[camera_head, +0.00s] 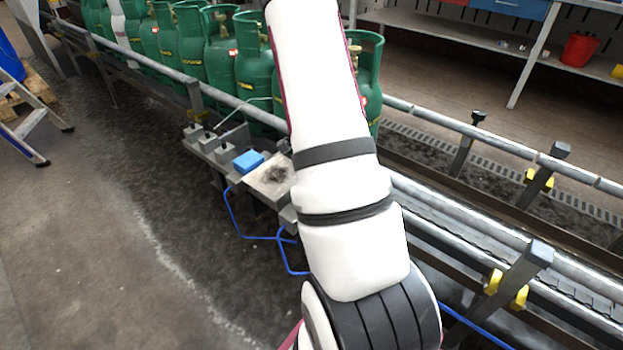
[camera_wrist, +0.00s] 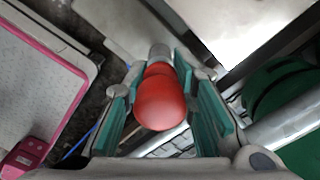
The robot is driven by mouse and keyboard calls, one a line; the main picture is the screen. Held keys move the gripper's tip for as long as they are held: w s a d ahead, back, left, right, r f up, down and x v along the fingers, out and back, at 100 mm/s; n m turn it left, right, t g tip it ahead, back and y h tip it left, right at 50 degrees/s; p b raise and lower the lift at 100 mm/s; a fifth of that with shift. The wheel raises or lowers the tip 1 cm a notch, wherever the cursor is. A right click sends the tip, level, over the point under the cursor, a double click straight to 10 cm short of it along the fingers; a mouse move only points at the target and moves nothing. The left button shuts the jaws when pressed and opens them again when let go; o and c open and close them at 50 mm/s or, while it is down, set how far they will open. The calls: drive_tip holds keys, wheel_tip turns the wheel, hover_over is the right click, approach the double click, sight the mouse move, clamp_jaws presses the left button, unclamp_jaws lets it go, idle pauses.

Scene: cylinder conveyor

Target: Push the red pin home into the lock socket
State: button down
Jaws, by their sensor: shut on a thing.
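In the wrist view the red pin (camera_wrist: 161,101) shows as a rounded red knob with a narrower red neck behind it. It sits between the teal pads of my gripper (camera_wrist: 160,72), which is shut on it. A short grey metal cylinder (camera_wrist: 159,52) lies in line just beyond the red neck. I cannot tell whether it is the lock socket or the pin's own shaft, nor how deep the pin sits. In the head view my arm hides the gripper, the pin and the socket.
Green gas cylinders (camera_head: 254,72) stand in a row on the conveyor, one close at the right of the wrist view (camera_wrist: 285,95). A steel guide rail (camera_head: 480,222) runs beside them. A blue block (camera_head: 248,161) and blue hoses (camera_head: 256,237) are left of my arm.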

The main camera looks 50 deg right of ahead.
drive_tip(key=c, duration=1.2)
unclamp_jaws()
wheel_tip(320, 180, up, 12)
drive_tip(key=shift+f, duration=0.1)
